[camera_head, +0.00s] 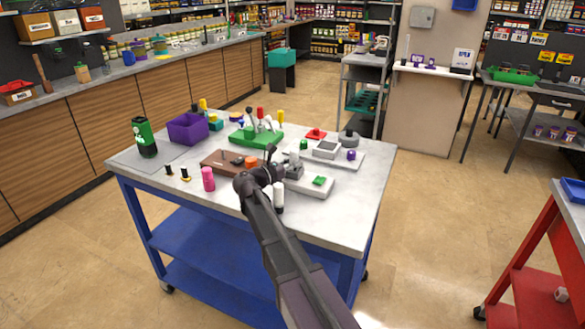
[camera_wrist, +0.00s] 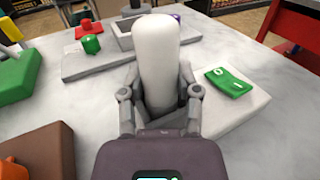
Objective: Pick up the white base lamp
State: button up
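The white lamp (camera_wrist: 157,55) is a smooth, rounded white cylinder with a grey lower part. In the wrist view it stands large in the middle, between the two fingers of my gripper (camera_wrist: 160,90). A finger lies close along each side of it. I cannot tell whether they press on it. In the head view a small white cylinder (camera_head: 278,193) with a dark lower end shows at the front of the table, right beside my gripper (camera_head: 262,177). Its contact with the tabletop is not clear.
The grey table (camera_head: 335,225) carries a grey block with a green piece (camera_wrist: 230,81), a green pump block (camera_head: 257,137), a brown board (camera_head: 222,160), a purple bin (camera_head: 187,129), a pink cylinder (camera_head: 208,179) and a green can (camera_head: 144,137). Bare tabletop lies toward the front right.

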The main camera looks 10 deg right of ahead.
aim_at(294, 149)
grip_shut()
jog(key=shift+r, duration=0.2)
notch_tip(294, 149, up, 10)
jog(key=p, duration=1)
jog(key=shift+f, duration=0.2)
dwell(0.3)
